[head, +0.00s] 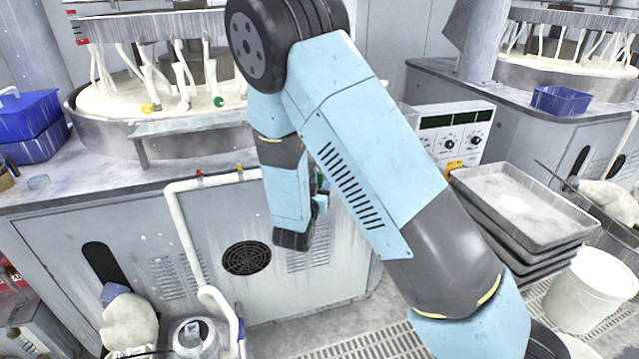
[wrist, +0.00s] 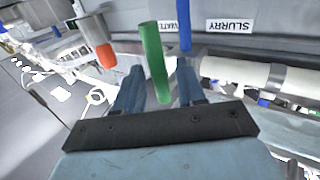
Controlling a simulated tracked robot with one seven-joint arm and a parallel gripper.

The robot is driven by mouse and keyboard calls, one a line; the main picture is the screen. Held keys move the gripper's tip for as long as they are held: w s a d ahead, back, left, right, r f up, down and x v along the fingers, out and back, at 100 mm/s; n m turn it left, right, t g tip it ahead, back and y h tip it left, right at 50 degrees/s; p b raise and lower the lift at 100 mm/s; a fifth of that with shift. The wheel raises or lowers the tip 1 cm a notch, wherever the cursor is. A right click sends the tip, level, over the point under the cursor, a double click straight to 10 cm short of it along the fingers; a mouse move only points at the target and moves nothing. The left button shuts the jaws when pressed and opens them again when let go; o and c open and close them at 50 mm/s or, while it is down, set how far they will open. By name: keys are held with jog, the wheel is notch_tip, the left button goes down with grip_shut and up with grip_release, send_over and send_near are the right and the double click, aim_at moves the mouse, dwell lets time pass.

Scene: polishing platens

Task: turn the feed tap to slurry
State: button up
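In the wrist view a green bar-like handle (wrist: 154,62) stands between the two blue fingers of my gripper (wrist: 158,82). The fingers are apart, with a visible gap on each side of the handle. A blue handle (wrist: 185,25) is just right of it. I cannot tell which handle is the feed tap's. In the head view my gripper (head: 320,197) is by the cabinet front, mostly hidden by my arm; a bit of green shows there.
An orange-red cylinder (wrist: 106,56) is left of my gripper. A white pipe (wrist: 240,73) runs to its right; the head view shows a white pipe (head: 180,220) on the cabinet front. Stacked trays (head: 525,210) and a white bucket (head: 590,290) stand at right.

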jog(key=shift+w+d, duration=0.2)
jog(key=shift+w, duration=0.4)
jog(key=shift+c, duration=0.4)
grip_shut()
